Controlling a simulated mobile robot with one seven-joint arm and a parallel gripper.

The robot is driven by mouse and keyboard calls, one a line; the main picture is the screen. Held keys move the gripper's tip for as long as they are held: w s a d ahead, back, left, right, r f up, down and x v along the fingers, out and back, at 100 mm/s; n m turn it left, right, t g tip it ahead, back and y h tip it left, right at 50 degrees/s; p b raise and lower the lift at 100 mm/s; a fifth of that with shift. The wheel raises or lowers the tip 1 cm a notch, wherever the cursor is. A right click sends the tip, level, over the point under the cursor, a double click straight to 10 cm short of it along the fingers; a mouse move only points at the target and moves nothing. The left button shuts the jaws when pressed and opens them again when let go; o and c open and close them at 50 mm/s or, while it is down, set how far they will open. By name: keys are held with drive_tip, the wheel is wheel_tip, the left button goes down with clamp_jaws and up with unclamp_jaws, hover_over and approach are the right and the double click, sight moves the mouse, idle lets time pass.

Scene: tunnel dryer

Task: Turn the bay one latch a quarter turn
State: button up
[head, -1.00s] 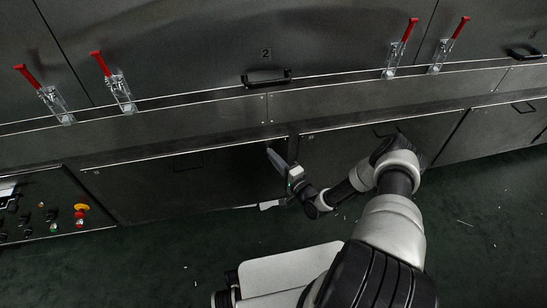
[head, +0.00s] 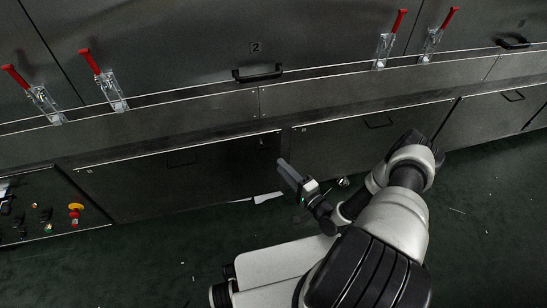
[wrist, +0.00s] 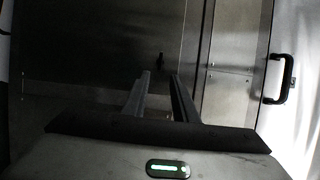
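Several toggle latches with red handles line the top rail of the dryer in the head view. Two stand at the left seam: the outer latch (head: 34,95) and the inner latch (head: 104,80). Two more, a latch (head: 389,40) and a latch (head: 436,35), stand at the right seam. All their handles point upward. No number for bay one shows, so I cannot tell which latch is its own. My gripper (head: 284,164) is low in front of the lower panels, well away from every latch. In the wrist view my gripper (wrist: 160,77) has its fingers apart with nothing between them.
The middle upper panel (head: 200,50) carries the number 2 and a black handle (head: 258,73). A black handle (wrist: 281,78) shows in the wrist view. The dark green floor (head: 480,220) is open at right.

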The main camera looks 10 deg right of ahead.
drive_tip(key=v, duration=0.7)
idle(0.3)
